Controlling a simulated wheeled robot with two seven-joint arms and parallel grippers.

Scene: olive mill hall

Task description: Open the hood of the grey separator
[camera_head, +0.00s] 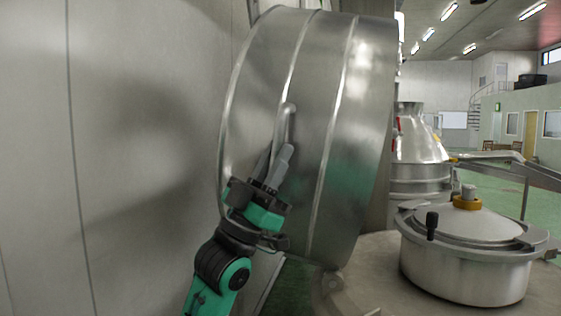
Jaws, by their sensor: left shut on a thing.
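The hood (340,110) of the grey separator is a large, ribbed steel drum cover. It stands tilted up on its side near the wall, with a hinge (332,281) at its lower edge. A grey bar handle (284,124) is on its curved face. My left gripper (279,156) is shut on the handle, and its fingers hide the handle's lower part. My right gripper is not in view.
A pale wall (130,150) stands close on the left. A round steel vessel with a clamped lid (466,258) sits on the grey deck at the right. A conical steel machine (418,150) and a metal railing (500,165) stand behind it. Green floor (540,195) shows farther back.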

